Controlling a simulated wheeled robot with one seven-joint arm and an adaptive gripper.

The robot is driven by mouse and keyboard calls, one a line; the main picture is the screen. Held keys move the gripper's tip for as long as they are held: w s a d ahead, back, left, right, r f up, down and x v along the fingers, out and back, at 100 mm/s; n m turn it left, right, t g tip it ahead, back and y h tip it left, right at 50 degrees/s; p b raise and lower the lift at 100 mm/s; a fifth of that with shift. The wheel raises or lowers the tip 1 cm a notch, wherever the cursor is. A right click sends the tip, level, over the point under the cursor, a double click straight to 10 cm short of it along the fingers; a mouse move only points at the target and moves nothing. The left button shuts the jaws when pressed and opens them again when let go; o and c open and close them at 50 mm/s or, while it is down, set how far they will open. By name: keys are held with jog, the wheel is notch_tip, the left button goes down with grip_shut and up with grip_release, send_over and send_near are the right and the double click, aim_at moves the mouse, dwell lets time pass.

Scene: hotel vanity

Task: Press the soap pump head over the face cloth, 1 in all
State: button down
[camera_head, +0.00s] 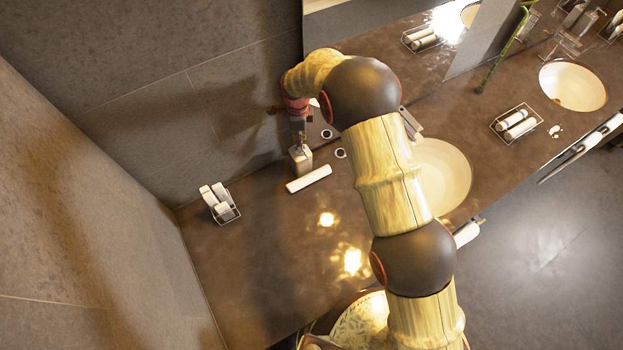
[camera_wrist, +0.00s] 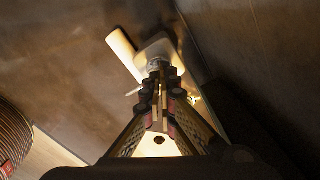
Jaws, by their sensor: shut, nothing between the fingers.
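The soap bottle (camera_head: 301,162) stands upright on the dark counter near the back wall; its pump head is mostly hidden by my gripper. The face cloth (camera_head: 309,179) is a white roll lying just in front of the bottle. My gripper (camera_head: 298,138) points down, shut and empty, directly above the bottle at its pump. In the wrist view, the shut fingertips (camera_wrist: 160,77) overlap the pump area of the pale bottle (camera_wrist: 156,47). The cloth (camera_wrist: 122,52) lies beside the bottle there. I cannot tell whether the fingertips touch the pump head.
A wire basket (camera_head: 225,211) with white items stands at the left. A white basin (camera_head: 444,176) lies behind my arm, and another basket (camera_head: 516,123) and basin (camera_head: 572,86) are farther right. A patterned basket (camera_head: 362,322) is at the bottom. The left-front counter is clear.

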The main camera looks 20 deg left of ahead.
jog(key=shift+f+b, duration=0.4)
jog(key=shift+f, duration=0.25)
jog(key=shift+r, duration=0.15)
jog(key=shift+r+p, duration=0.3)
jog(key=shift+r, duration=1.2)
jog(key=shift+r, duration=0.1)
jog(key=shift+r+p, duration=0.8)
jog(key=shift+r, duration=2.15)
